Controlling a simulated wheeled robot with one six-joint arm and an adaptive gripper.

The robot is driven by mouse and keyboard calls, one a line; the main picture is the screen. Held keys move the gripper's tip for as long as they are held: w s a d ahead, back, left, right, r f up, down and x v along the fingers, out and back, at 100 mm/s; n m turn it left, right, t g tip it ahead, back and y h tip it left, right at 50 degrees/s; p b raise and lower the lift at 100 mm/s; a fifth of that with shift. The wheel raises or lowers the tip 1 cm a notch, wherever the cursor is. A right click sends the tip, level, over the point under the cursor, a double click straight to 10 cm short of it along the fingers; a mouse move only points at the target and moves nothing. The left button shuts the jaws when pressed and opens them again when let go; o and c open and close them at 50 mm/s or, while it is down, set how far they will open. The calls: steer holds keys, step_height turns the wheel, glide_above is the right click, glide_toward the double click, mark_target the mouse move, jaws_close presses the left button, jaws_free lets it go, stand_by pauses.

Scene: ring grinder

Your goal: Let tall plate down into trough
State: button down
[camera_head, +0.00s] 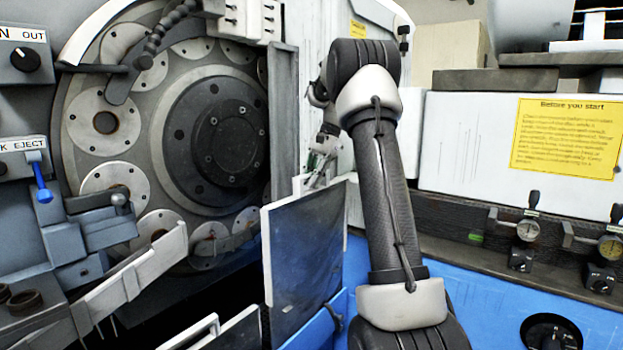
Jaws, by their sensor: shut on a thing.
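The tall plate (304,262) is a dark flat panel with a pale edge, standing upright just right of the round grinder head. My gripper (318,172) is at the plate's top edge and shut on it. My wrist and arm partly hide the fingers. I cannot clearly make out the trough; low pale-rimmed walls (205,330) show at the bottom, left of the plate. The plate's lower edge is near a blue surface (322,328), and I cannot tell if they touch.
The round grinder head (215,135) with several pale discs is close on the left. A slanted pale rail (135,280) is below it. An upright grey post (284,120) stands behind the plate. Gauges (528,230) and a blue bench top (490,310) are at right.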

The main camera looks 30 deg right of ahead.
mark_target(314, 191)
steer(key=shift+f, duration=5.25)
steer(key=shift+s+d, duration=0.25)
steer(key=shift+s, duration=0.3)
steer(key=c, duration=1.4)
jaws_free()
